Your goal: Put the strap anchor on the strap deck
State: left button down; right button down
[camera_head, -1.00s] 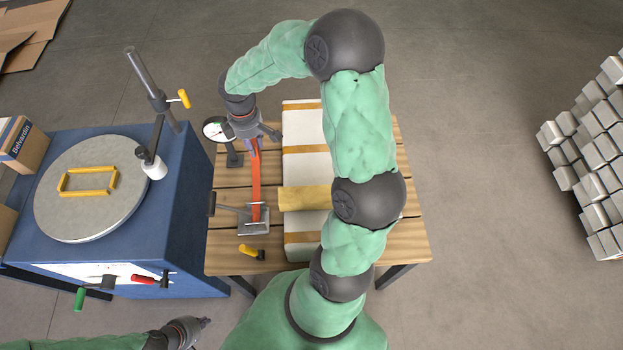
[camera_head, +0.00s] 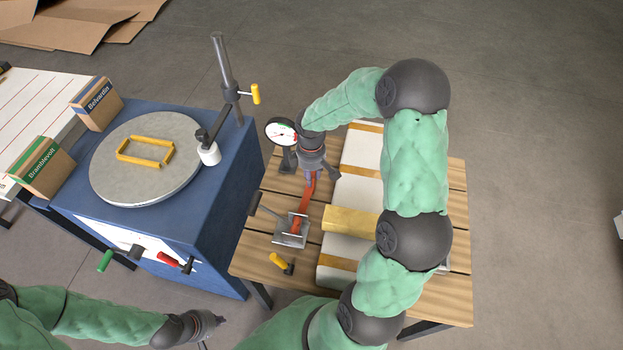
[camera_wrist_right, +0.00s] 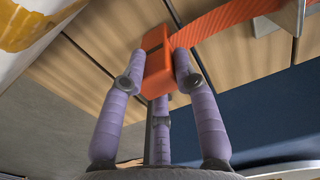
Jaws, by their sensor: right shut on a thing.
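The strap anchor is an orange block (camera_wrist_right: 157,62) on the end of an orange strap (camera_head: 304,202). My right gripper (camera_head: 312,174) is shut on it; the purple fingers stand around the block in the right wrist view (camera_wrist_right: 157,75). In the head view the gripper hides the block. The strap runs to a metal ratchet (camera_head: 291,231) on the wooden slatted table (camera_head: 440,295), which seems to be the strap deck. The anchor is close above the slats; I cannot tell if it touches. My left gripper (camera_head: 214,322) is low at the left, away from the table; its fingers are unclear.
A long white block with a yellow bar (camera_head: 350,221) stands right of the strap. A dial gauge (camera_head: 282,132) is behind-left of the gripper. A yellow-handled tool (camera_head: 280,263) lies near the front edge. A blue machine (camera_head: 215,205) with a round plate stands left.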

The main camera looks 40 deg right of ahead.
jog(key=shift+f, duration=0.35)
jog(key=shift+f, duration=0.1)
jog(key=c, duration=0.9)
grip_release()
jog(key=shift+c, duration=0.2)
notch_tip(320, 180, up, 12)
jog(key=p, duration=0.5)
